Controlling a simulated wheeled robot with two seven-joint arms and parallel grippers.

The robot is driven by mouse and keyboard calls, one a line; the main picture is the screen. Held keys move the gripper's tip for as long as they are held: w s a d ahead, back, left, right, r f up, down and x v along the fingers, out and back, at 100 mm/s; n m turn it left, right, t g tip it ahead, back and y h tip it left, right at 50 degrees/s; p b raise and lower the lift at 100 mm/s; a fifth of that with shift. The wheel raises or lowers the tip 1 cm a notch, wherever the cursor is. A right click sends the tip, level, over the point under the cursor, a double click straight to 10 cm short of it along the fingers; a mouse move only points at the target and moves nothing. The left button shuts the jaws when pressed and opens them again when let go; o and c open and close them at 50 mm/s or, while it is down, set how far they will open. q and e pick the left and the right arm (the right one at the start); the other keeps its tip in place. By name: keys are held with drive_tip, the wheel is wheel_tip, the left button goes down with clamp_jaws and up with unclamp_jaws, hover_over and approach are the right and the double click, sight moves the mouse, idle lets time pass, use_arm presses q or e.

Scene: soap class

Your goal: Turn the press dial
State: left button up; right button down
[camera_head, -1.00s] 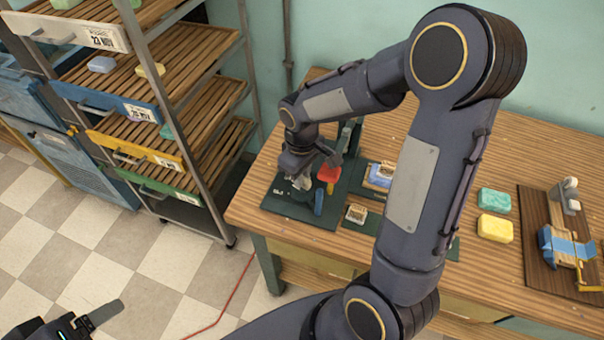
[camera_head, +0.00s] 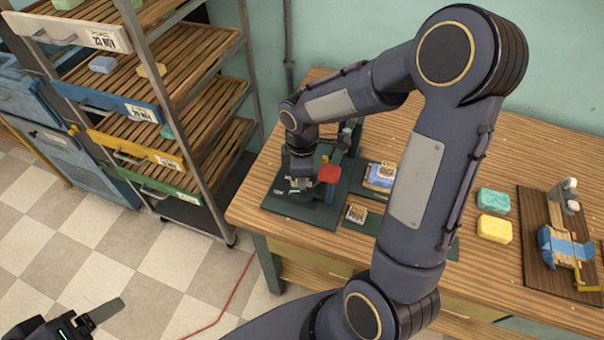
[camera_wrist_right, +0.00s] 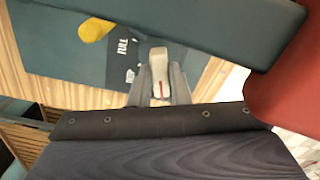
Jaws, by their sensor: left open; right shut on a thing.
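The press (camera_head: 349,135) stands on a dark green board (camera_head: 285,205) at the table's left end, with a red block (camera_head: 329,174) on it. My right gripper (camera_head: 300,184) is low over this board, beside the red block. In the right wrist view its two fingers (camera_wrist_right: 159,88) are shut on the dial (camera_wrist_right: 158,62), a pale pointer-shaped knob with a red mark. The word "FULL" and other white marks show on the board beside the dial. My left gripper (camera_head: 90,318) is open and empty at the bottom left, over the floor, partly out of frame.
A shelf rack (camera_head: 185,95) with wooden trays stands left of the table. Green soap (camera_head: 494,201) and yellow soap (camera_head: 495,228) lie right of my right arm. A brown board (camera_head: 535,260) with a blue device is at the far right. My arm hides the table's middle.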

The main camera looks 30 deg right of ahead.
idle(0.4)
drive_tip(key=c, duration=1.4)
unclamp_jaws()
drive_tip(key=shift+o, duration=0.2)
wheel_tip(320, 180, up, 8)
drive_tip(key=shift+f, duration=0.1)
